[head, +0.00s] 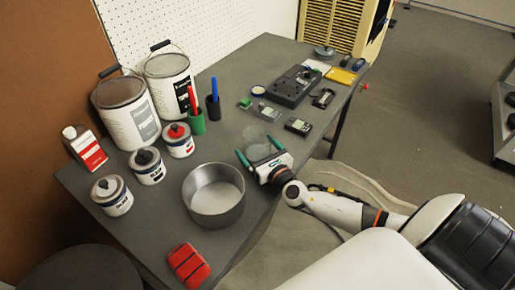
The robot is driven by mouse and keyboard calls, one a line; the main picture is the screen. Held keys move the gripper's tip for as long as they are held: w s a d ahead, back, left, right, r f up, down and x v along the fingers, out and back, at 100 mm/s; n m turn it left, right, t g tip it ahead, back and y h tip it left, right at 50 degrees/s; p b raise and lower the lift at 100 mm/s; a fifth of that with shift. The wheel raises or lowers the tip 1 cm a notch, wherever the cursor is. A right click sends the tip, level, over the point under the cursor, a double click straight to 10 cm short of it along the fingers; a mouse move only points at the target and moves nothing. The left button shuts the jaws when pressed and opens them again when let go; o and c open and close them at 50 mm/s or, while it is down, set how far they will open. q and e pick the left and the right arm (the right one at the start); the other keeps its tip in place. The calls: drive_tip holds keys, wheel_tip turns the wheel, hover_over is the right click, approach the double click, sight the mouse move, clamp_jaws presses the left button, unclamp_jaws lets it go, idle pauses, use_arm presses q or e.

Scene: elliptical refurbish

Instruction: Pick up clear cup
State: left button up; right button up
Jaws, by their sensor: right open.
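The clear cup (257,138) is see-through and faint, standing on the grey table near its right edge. My right gripper (260,151) comes in from the right, with its two green-tipped fingers apart. The fingertips are at the near side of the cup, one towards its left and one towards its right. I cannot tell whether they touch it. The lower part of the cup is partly hidden behind the gripper. My left gripper is not in view.
A metal bowl (214,211) stands left of my right gripper. A green holder (197,124), a dark holder (213,111) and several paint cans stand further left. Small devices (298,125) lie behind the cup. A red object (188,266) lies at the near edge.

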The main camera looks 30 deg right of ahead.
drive_tip(key=shift+c, duration=0.6)
drive_tip(key=c, duration=1)
